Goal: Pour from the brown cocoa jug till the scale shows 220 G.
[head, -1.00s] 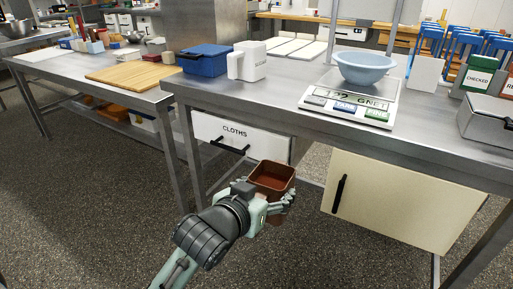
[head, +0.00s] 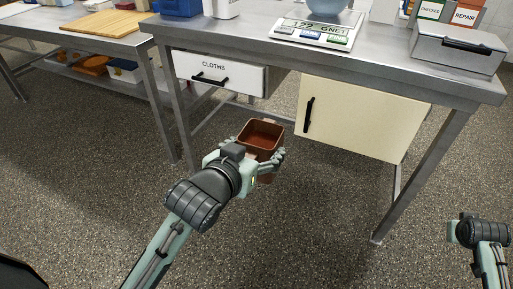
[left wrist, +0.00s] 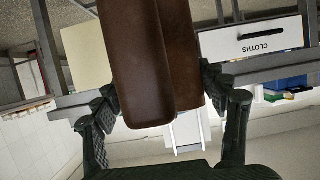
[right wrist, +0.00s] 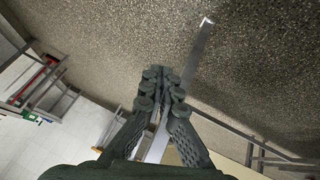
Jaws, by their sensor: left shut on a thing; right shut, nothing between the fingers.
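The brown cocoa jug (head: 262,136) is upright in the head view, its open top showing brown cocoa inside. My left gripper (head: 262,160) is shut around it and holds it in the air in front of the table, below the tabletop's height. The jug's brown body (left wrist: 150,70) also fills the middle of the left wrist view, between the fingers. The white scale (head: 312,29) is on the table; its display starts with 1, the other digits are unclear, followed by G NET. A pale blue bowl (head: 336,4) sits on it, mostly cut off. My right gripper (right wrist: 163,92) is shut and empty.
The steel table (head: 385,62) bears a grey box (head: 458,48) at right and CHECKED and REPAIR bins behind it. A CLOTHS drawer (head: 220,72) and a cream cabinet (head: 355,115) hang below its top. A wooden board (head: 100,23) lies on the left table. The floor around the jug is clear.

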